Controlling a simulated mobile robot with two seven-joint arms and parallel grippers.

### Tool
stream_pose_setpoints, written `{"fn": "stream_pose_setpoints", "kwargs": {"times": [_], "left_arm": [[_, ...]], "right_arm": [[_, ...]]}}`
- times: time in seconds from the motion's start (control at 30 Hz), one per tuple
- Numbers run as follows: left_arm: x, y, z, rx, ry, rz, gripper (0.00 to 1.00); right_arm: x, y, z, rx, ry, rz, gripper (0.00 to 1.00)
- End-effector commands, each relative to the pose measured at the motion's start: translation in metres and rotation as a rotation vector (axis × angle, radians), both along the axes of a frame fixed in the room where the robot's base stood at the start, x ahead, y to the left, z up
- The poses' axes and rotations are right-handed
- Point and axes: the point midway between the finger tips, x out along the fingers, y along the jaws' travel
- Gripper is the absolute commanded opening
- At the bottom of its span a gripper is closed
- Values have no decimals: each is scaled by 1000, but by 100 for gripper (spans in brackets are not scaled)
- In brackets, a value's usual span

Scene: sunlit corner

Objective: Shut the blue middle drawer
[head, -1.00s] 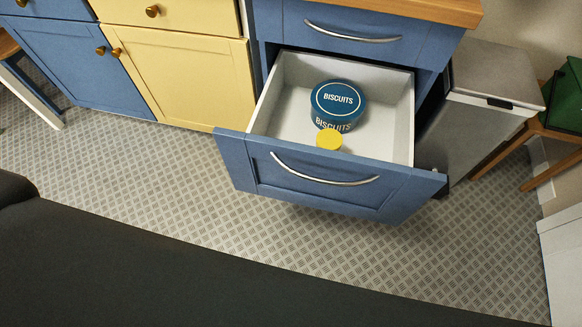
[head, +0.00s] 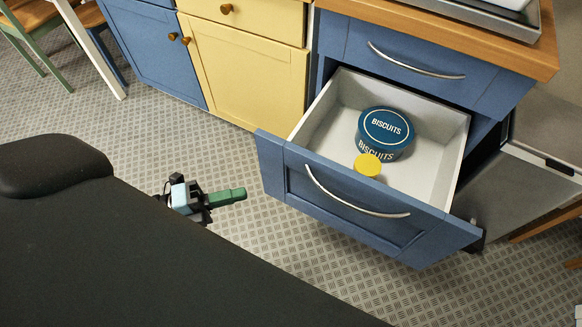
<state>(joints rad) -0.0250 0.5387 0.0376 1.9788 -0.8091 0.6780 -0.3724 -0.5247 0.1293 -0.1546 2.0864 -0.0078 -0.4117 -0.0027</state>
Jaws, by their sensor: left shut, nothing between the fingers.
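The blue middle drawer (head: 350,217) is pulled well out of its cabinet, its white inside showing. Its front has a curved silver handle (head: 348,200). In it are a round dark blue biscuit tin (head: 386,128) and a small yellow-topped thing (head: 368,164) in front of the tin. My left gripper (head: 243,193) shows beyond the edge of my black body, left of the drawer front and apart from it. Its green fingers are shut and hold nothing. My right gripper is not in view.
A shut blue drawer (head: 420,60) sits above, under a wooden worktop (head: 470,30). A yellow cupboard (head: 240,70) and a blue cupboard (head: 155,50) stand left. A grey appliance (head: 530,180) stands right of the drawer. Patterned floor (head: 190,140) lies clear before the cupboards.

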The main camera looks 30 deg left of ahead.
Motion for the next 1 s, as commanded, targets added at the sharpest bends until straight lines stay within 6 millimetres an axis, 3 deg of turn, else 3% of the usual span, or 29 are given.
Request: {"fn": "stream_pose_setpoints", "kwargs": {"times": [0.27, 0.73, 1.0], "left_arm": [[12, -12, 1, -5, -1, 3, 0], [70, -74, 1, -7, 2, 4, 0], [101, -75, 0, -6, 3, 5, 0]], "right_arm": [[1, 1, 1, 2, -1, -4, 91], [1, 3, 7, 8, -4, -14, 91], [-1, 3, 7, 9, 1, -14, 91]]}}
